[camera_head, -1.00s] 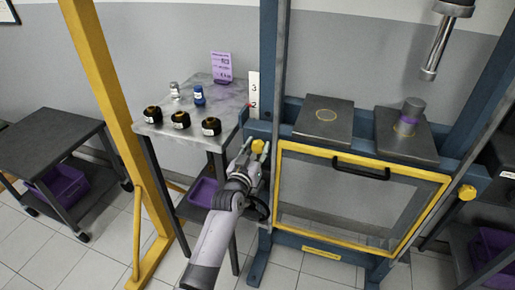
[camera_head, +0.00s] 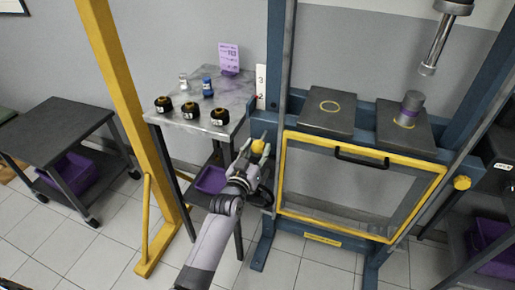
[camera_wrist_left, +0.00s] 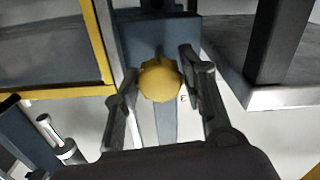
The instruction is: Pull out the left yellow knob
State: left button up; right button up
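The left yellow knob (camera_head: 257,146) sits on the left side of the blue press frame, beside the yellow-edged guard door. It also shows in the left wrist view (camera_wrist_left: 160,80), round and faceted, between my two fingers. My left gripper (camera_head: 255,151) is open, with one finger on each side of the knob. In the wrist view the left finger is very close to the knob and the right finger has a small gap at its tip; I cannot tell whether either touches. Another yellow knob (camera_head: 462,183) is on the right side of the frame. My right gripper is not in view.
The guard door (camera_head: 360,190) with its black handle (camera_head: 362,158) is right of my gripper. A metal table (camera_head: 226,97) with several small parts stands to the left, a purple bin (camera_head: 212,180) beneath it. A yellow post (camera_head: 125,110) stands farther left.

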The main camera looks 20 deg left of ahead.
pick_arm(q)
jog(key=shift+o, duration=0.2)
jog(key=s, duration=1.2)
jog(key=shift+a, duration=0.2)
jog(key=s+d+f+m+g, duration=0.1)
jog(key=s+f+g, duration=0.3)
jog(key=f, duration=0.8)
jog(key=s+d+f+g, duration=0.15)
jog(key=s+f, duration=0.45)
jog(key=f, duration=0.6)
jog(key=s+f+m+g, duration=0.1)
jog(key=s+f+g, duration=0.3)
jog(key=f, duration=0.8)
jog(key=s+a+f+g, duration=0.2)
jog(key=s+f, duration=0.3)
jog(key=s, duration=0.5)
jog(key=s+a+f+m+g, duration=0.1)
jog(key=s+f+g, duration=0.2)
jog(key=s+f, duration=0.3)
jog(key=s+a+f+g, duration=0.2)
jog(key=s+f, duration=0.3)
jog(key=s, duration=1.1)
jog(key=shift+a+f+m+y, duration=0.3)
jog(key=shift+a+f+m, duration=0.05)
jog(key=shift+f+m, duration=0.05)
